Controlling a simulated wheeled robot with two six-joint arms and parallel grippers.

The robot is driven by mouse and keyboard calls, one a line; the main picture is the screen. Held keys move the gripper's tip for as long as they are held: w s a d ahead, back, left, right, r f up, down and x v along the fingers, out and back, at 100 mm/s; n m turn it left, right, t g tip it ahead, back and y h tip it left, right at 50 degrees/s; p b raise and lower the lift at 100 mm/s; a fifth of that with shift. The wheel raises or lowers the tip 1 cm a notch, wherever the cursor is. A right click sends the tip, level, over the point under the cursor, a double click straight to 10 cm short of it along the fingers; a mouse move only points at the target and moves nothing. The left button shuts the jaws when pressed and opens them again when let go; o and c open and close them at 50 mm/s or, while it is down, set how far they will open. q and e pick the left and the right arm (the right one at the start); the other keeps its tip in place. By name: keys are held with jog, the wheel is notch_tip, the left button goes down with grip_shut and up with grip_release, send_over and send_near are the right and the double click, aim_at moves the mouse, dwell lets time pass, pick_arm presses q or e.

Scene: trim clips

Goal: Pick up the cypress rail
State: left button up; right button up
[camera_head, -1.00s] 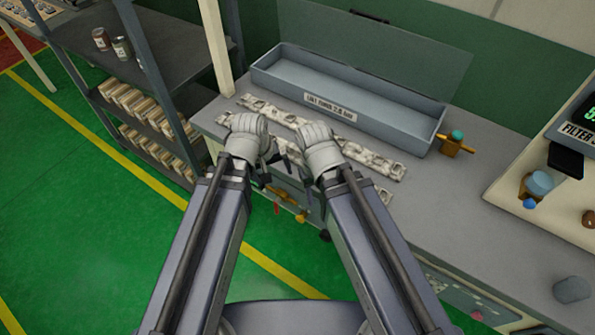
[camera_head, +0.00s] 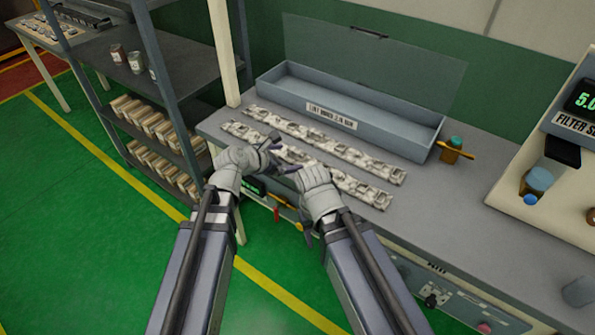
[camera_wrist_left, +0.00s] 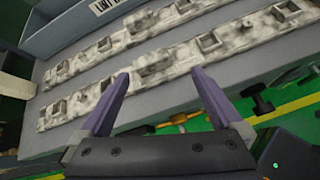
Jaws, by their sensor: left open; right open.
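Two long mottled white-grey rails with clip-like blocks lie side by side on the grey bench; no label shows which is the cypress one. The far rail (camera_head: 330,149) also shows in the left wrist view (camera_wrist_left: 140,23). The near rail (camera_head: 362,189) lies by the bench's front edge and also crosses the left wrist view (camera_wrist_left: 75,106). My left gripper (camera_head: 273,147) is open, its fingertips over or close to the middle of the near rail, partly hiding it. In the left wrist view its two purple fingers (camera_wrist_left: 160,82) are apart with nothing gripped. My right gripper (camera_head: 290,170) is open beside it, near the front edge.
A long blue-grey tray (camera_head: 395,130) with a raised clear lid stands behind the rails. A small brown holder with a green top (camera_head: 452,150) is at its right. A shelf unit (camera_head: 180,70) stands left.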

aim_at(295, 151)
pick_arm(q)
jog(key=n, duration=0.1)
jog(key=n+t, duration=0.1)
jog(key=a+r+n, duration=0.1)
jog(key=n, duration=0.1)
jog(key=shift+w, duration=0.25)
jog(key=shift+b+x, duration=2.45)
jog(key=shift+x, duration=1.6)
jog(key=shift+s+f, duration=0.1)
jog(key=shift+s, duration=0.05)
pick_arm(e)
jog(key=f, duration=0.2)
jog(key=s+f, duration=0.1)
jog(key=f, duration=0.2)
jog(key=shift+s+f, duration=0.15)
pick_arm(q)
grip_shut()
